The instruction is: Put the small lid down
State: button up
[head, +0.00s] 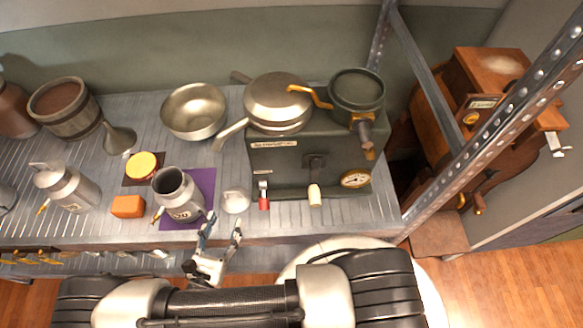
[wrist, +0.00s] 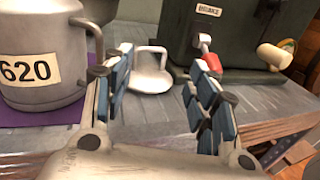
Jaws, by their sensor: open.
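The small lid (head: 236,201) is a pale grey disc with a raised loop handle. It rests on the grey slatted shelf between the open milk can and the dark green machine. In the wrist view the small lid (wrist: 148,78) lies flat, handle up, beyond my fingers. My gripper (head: 221,227) is at the shelf's front edge, just in front of the lid. Its blue-padded fingers are spread apart, with nothing between them in the wrist view (wrist: 160,92). The lid appears clear of both fingers.
The open milk can (head: 178,197), labelled 620, stands on a purple mat (head: 203,181) left of the lid. The dark green machine (head: 290,165) stands right, with a red-tipped lever (head: 264,203). An orange block (head: 128,206) and a yellow-topped jar lid (head: 142,165) are further left.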

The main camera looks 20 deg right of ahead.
jog(key=d+r+m+g, duration=0.6)
jog(key=r+m, duration=0.1)
jog(key=r, duration=0.2)
jog(key=d+r+m+g, duration=0.6)
jog(key=r+m+g, duration=0.1)
jog(key=r, duration=0.3)
jog(key=s+d+r+m+t+y, duration=0.2)
jog(key=s+d+r+m+y, duration=0.1)
jog(key=s+r+m+y, duration=0.2)
jog(key=s+d+r+m+t+y, duration=0.1)
jog(key=s+d+r+m+y, duration=0.2)
jog(key=r+m, duration=0.6)
jog(key=s+r+y, duration=0.1)
jog(key=s+y, duration=0.1)
jog(key=shift+d+t+y, duration=0.15)
jog(key=shift+t+y, duration=0.15)
jog(key=shift+t, duration=0.1)
